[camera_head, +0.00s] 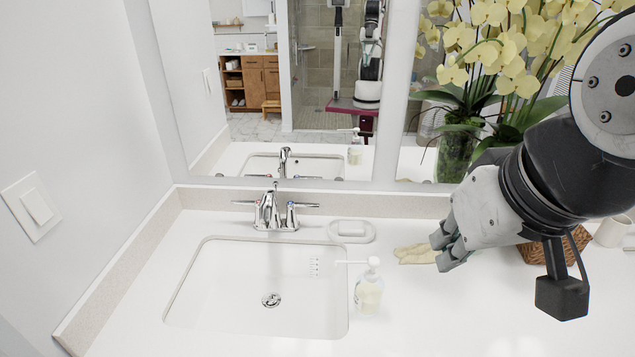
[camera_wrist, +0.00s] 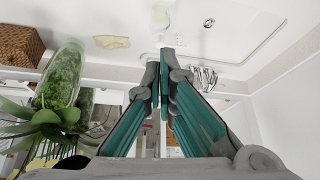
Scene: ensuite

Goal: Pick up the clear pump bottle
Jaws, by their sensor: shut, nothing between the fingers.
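The clear pump bottle (camera_head: 368,293) stands upright on the white counter, just right of the sink, with its white pump nozzle pointing left over the basin. It holds a pale yellowish liquid. My gripper (camera_head: 447,250) is shut and empty, above the counter to the right of the bottle and apart from it. In the wrist view, the shut fingers (camera_wrist: 166,58) point toward the top, where the bottle (camera_wrist: 161,17) shows partly beyond the fingertips.
The sink (camera_head: 262,288) and faucet (camera_head: 270,212) are left of the bottle. A soap dish (camera_head: 351,231) sits behind it. A pale cloth (camera_head: 415,254) lies beside my fingers. A wicker basket (camera_head: 553,248) and a flower vase (camera_head: 458,152) stand right. A mirror (camera_head: 250,100) backs the counter.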

